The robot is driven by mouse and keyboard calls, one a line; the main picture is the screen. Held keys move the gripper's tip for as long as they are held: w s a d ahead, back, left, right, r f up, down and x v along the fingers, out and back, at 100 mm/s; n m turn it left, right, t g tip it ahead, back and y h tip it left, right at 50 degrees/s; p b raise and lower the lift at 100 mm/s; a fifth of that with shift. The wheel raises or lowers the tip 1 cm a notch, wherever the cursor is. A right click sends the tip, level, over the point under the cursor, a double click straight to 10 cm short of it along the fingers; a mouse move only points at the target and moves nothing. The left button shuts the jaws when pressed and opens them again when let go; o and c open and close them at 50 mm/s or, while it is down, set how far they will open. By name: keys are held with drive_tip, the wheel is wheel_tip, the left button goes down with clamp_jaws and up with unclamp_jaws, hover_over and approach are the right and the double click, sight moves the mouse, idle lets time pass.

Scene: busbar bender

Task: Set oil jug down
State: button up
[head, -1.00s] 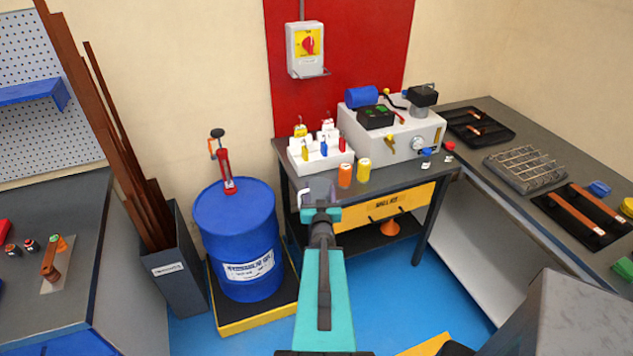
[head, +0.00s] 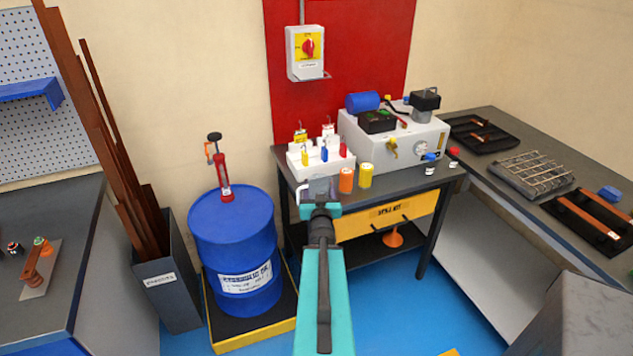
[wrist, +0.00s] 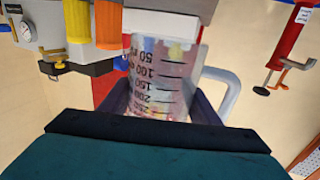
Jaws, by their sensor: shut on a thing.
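The oil jug is a clear measuring jug with black graduations and a pale handle; it shows in the wrist view (wrist: 160,75), upside down in that picture. My gripper (wrist: 160,108) is shut on the jug, with one dark finger on each side. In the head view, the jug (head: 320,187) is small and partly hidden by my gripper (head: 321,206). It appears in front of the bench's (head: 420,186) left front edge. Whether it touches the bench cannot be told.
The grey pump unit (head: 405,145) fills the bench's back. A blue drum (head: 232,240) with a red hand pump (head: 223,178) stands left.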

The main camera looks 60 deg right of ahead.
drive_tip(key=shift+w+d+f+b, duration=0.15)
drive_tip(key=shift+w+d+b, duration=0.3)
drive_tip(key=shift+b, duration=1.65)
drive_tip(key=d+b, duration=0.1)
drive_tip(key=b, duration=0.2)
drive_tip(key=shift+w+f, duration=0.1)
drive_tip(key=shift+w, duration=0.25)
drive_tip(key=shift+b, duration=0.55)
drive_tip(key=b, duration=0.2)
drive_tip(key=d+b, duration=0.1)
drive_tip(key=b, duration=0.2)
drive_tip(key=shift+w+d, duration=0.15)
drive_tip(key=shift+w, duration=0.15)
drive_tip(key=x, duration=0.6)
drive_tip(key=shift+f, duration=0.15)
drive_tip(key=shift+w+d, duration=0.1)
drive_tip(key=shift+w, duration=0.05)
drive_tip(key=f+b, duration=0.1)
drive_tip(key=w+d+f, duration=0.1)
drive_tip(key=shift+d+f+b, duration=0.15)
drive_tip(key=shift+f+b, duration=0.2)
drive_tip(key=shift+b, duration=0.05)
drive_tip(key=shift+f, duration=0.3)
